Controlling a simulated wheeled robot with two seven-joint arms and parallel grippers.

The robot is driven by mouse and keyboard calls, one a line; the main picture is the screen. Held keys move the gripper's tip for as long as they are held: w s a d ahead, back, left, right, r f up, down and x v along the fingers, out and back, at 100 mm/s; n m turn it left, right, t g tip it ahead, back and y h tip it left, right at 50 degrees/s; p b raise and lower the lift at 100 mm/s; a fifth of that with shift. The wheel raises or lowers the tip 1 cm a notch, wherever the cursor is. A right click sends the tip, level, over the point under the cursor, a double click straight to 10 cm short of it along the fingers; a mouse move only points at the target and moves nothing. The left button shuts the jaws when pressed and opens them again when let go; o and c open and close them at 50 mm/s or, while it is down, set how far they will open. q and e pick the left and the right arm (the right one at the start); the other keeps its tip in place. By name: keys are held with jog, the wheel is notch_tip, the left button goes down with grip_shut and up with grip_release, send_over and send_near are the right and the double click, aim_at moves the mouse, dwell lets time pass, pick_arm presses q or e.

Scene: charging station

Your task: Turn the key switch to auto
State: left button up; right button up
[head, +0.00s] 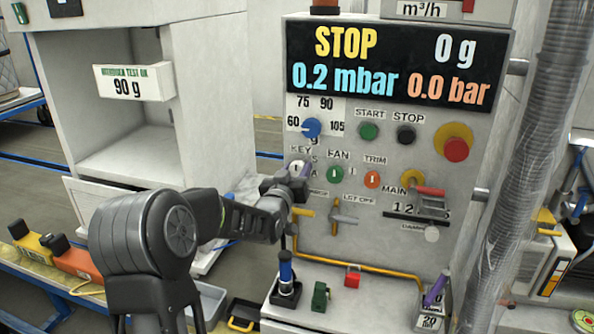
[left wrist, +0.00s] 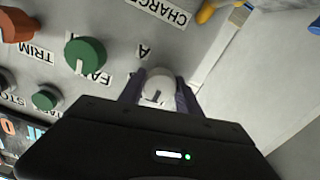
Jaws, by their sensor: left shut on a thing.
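The key switch (head: 297,166) is a small white knob under the KEY label, at the left of the control panel (head: 459,193). My left gripper (head: 291,178) is at the panel with its fingers around this knob. In the left wrist view the round white knob (left wrist: 159,84) sits between the two dark fingers (left wrist: 159,95), which are shut on it. A letter A is printed on the panel just beside the knob. My right gripper is in neither view.
A green FAN knob (head: 335,174) and an orange TRIM knob (head: 372,179) lie right of the key. A blue dial (head: 311,127) is above. A ribbed hose (head: 524,150) hangs at right.

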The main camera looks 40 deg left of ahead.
pick_arm(q)
grip_shut()
